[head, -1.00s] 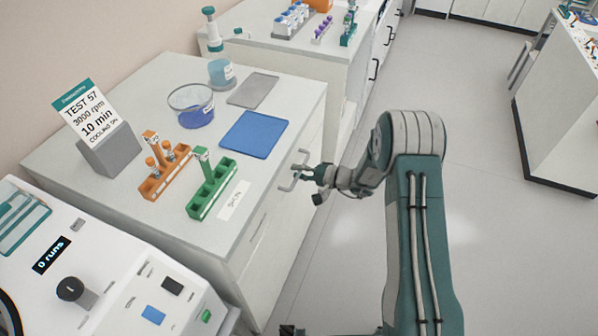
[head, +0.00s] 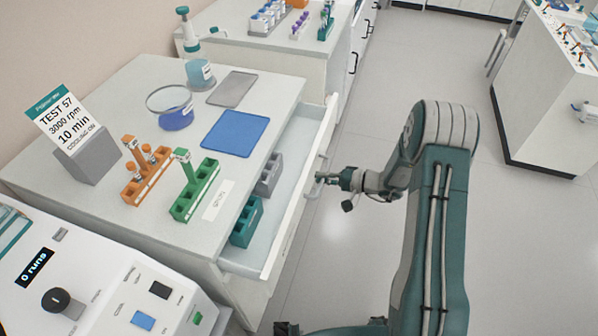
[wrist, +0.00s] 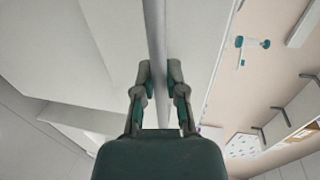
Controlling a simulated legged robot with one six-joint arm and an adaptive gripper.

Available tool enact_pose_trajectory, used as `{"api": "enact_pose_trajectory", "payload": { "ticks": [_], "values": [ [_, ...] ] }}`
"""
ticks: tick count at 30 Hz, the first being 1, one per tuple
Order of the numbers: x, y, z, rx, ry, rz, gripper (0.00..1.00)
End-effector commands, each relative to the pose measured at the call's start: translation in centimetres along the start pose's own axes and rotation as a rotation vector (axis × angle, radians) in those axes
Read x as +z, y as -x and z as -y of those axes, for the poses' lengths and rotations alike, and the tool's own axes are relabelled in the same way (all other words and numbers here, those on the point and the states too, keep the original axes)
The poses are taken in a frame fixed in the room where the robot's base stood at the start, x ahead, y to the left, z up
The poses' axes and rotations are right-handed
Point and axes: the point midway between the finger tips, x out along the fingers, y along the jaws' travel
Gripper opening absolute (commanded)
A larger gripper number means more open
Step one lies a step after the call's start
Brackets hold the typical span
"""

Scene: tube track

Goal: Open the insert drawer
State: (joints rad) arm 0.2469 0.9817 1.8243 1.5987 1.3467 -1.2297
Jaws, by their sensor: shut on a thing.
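The insert drawer (head: 290,226) of the white cabinet stands pulled out partway in the head view. A teal insert block (head: 246,222) and a grey insert block (head: 269,175) lie inside it. My gripper (head: 325,178) is at the drawer's front, shut on the drawer handle (head: 317,187). In the wrist view the two fingers of my gripper (wrist: 160,75) sit on either side of the handle bar (wrist: 156,35). The fingers hide part of the bar.
A white machine (head: 95,290) is at the lower left.

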Motion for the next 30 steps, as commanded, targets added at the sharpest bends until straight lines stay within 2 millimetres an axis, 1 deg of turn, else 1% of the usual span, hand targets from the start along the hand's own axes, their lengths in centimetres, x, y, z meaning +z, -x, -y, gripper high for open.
{"api": "enact_pose_trajectory", "payload": {
  "ticks": [1, 6, 12, 15, 18, 21, 25, 30],
  "values": [
    [-0.1, 1.6, -0.6, 0.007, -0.006, -0.01, 0.0],
    [-0.1, 6.2, -1.6, 0.007, -0.006, -0.009, 0.0],
    [0.0, 11.4, -2.7, 0.007, -0.005, -0.008, 0.0],
    [0.0, 13.5, -3.1, 0.008, -0.005, -0.007, 0.0],
    [0.0, 15.4, -3.5, 0.007, -0.005, -0.006, 0.0],
    [0.1, 16.9, -3.9, 0.008, -0.006, -0.005, 0.0],
    [0.1, 18.2, -4.1, 0.008, -0.004, -0.004, 0.0],
    [0.1, 19.0, -4.3, 0.007, -0.004, -0.001, 0.0]
  ]
}}
